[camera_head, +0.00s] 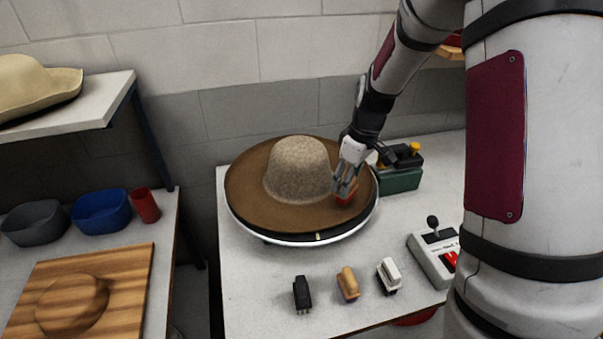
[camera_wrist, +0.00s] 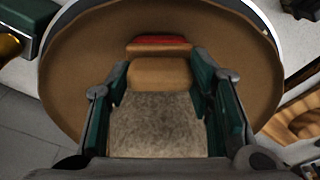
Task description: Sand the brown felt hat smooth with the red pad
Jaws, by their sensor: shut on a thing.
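The brown felt hat (camera_head: 255,205) lies brim-down on a round turntable (camera_head: 300,242). Its crown (camera_head: 298,165) looks pale and fuzzy, while the brim looks smoother and darker brown. My gripper (camera_head: 345,187) is over the right side of the brim, beside the crown. It is shut on the sanding pad (camera_head: 343,198), which shows as a tan block with a red face. In the wrist view the pad (camera_wrist: 158,72) sits between the fingers, with the brim (camera_wrist: 75,75) around it. I cannot tell if the pad touches the felt.
A black block (camera_head: 302,294), a tan block (camera_head: 348,284) and a white block (camera_head: 389,275) stand on the table front. A control box with a lever (camera_head: 433,250) is at right. A green box (camera_head: 400,178) stands behind the hat. A left bench holds bowls (camera_head: 101,212) and a wooden board (camera_head: 125,275).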

